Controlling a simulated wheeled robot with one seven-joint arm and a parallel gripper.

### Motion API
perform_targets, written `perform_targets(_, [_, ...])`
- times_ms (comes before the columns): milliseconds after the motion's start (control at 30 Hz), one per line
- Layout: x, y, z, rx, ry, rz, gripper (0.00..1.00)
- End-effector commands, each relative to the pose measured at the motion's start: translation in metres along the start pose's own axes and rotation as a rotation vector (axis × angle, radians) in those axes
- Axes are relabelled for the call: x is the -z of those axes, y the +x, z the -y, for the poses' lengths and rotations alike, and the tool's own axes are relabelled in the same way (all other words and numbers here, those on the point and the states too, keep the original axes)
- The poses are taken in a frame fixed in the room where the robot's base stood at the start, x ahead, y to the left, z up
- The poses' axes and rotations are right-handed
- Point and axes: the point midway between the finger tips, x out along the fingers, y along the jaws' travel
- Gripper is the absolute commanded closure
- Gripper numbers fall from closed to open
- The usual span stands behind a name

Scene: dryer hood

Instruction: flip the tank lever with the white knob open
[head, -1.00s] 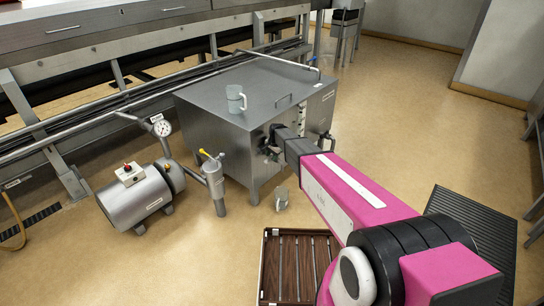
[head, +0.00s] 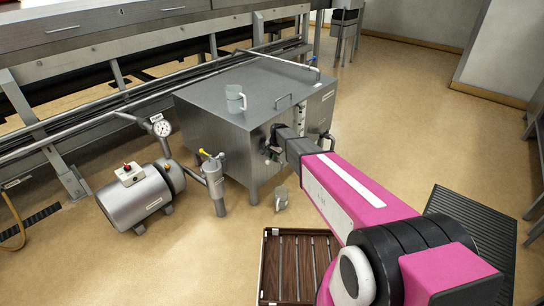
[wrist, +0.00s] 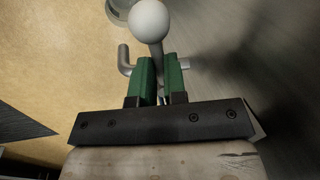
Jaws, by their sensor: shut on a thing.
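The steel tank (head: 250,105) stands in the middle of the head view. My gripper (head: 272,142) is at the tank's front face, partly hidden by my own arm. In the wrist view, my gripper (wrist: 161,75) has its two green fingers close together around the grey stem of the lever. The lever's round white knob (wrist: 150,20) sticks out beyond the fingertips.
A cup (head: 235,98) stands on the tank. A motor-like cylinder (head: 140,196) and a pipe with a yellow handle (head: 213,175) stand to the left.

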Motion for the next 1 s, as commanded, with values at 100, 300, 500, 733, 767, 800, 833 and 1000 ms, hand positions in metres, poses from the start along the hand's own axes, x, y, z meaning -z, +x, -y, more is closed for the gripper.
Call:
perform_targets(100, [0.001,-0.001,-0.004,0.001,-0.092,0.02,1.0])
perform_targets(300, [0.004,-0.002,-0.011,0.0,-0.277,0.056,1.0])
perform_targets(500, [0.007,-0.004,-0.016,0.001,-0.464,0.094,1.0])
perform_targets(733, [0.012,-0.005,-0.022,0.001,-0.678,0.136,1.0])
perform_targets(767, [0.013,-0.005,-0.023,0.001,-0.706,0.142,1.0])
perform_targets(800, [0.014,-0.005,-0.024,0.001,-0.743,0.15,1.0])
perform_targets(833, [0.015,-0.005,-0.025,0.001,-0.771,0.155,1.0])
perform_targets(1000, [0.021,-0.006,-0.028,0.001,-0.929,0.185,1.0])
